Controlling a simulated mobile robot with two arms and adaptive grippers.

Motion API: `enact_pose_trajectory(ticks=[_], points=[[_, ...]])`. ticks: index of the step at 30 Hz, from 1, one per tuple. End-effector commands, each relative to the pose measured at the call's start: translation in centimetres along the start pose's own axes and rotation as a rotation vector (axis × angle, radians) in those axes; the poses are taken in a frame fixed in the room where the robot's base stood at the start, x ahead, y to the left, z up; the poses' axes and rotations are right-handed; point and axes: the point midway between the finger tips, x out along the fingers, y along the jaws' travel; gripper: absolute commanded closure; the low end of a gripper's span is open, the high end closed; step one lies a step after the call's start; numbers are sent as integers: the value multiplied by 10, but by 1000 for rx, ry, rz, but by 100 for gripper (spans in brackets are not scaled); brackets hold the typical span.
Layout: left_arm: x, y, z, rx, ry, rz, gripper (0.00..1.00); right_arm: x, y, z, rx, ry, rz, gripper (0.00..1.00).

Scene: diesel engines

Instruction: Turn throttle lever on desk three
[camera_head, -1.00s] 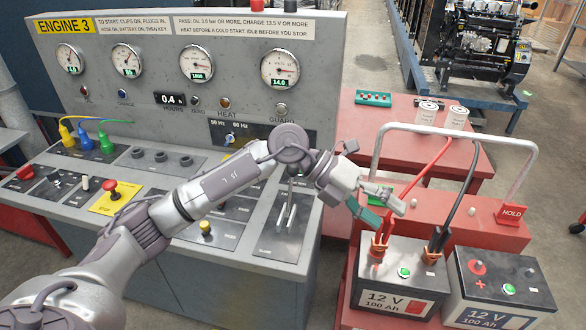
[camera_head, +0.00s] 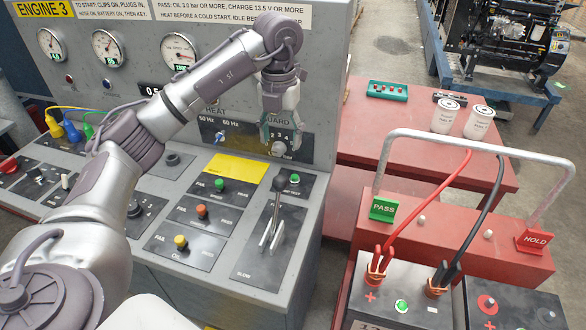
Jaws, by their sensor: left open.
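Desk three is a grey console with a yellow ENGINE 3 label (camera_head: 43,9). Its throttle lever (camera_head: 277,205) has a dark ball knob on a thin stem. It stands up from a black plate (camera_head: 262,255) at the desk's right end, with pale metal strips at its foot and SLOW printed at the near end. My left gripper (camera_head: 281,143) points down in front of the upright panel, above and behind the lever knob in the picture. Its teal fingers are spread and empty, apart from the lever. My right gripper is not in view.
Beside the lever are a green button (camera_head: 295,179) and a guard knob (camera_head: 278,149). A red bench (camera_head: 400,160) with two white filters (camera_head: 463,120) stands to the right. A metal rail (camera_head: 470,143), PASS tag (camera_head: 383,208) and batteries stand nearer. My arm covers part of the desk.

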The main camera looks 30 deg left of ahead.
Motion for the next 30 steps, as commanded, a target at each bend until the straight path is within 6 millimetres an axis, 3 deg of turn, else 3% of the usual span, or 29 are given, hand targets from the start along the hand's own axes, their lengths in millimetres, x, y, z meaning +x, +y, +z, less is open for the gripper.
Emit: enact_pose_trajectory(ticks=[4, 8, 13, 17, 21, 25, 30], points=[[11, 1, 0, -3, 4, 5, 37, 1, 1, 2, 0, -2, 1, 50], [33, 1, -1, -2, 6, 2, 37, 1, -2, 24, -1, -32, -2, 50], [66, 2, -1, -2, 6, 5, 37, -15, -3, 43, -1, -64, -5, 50], [93, 1, -1, -3, 5, 4, 37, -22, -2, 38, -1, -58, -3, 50], [116, 1, -1, -2, 4, 3, 37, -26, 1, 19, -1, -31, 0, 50], [130, 1, -1, -1, 2, 2, 37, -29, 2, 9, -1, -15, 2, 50], [137, 1, 0, -1, 0, 2, 37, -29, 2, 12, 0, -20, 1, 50]])
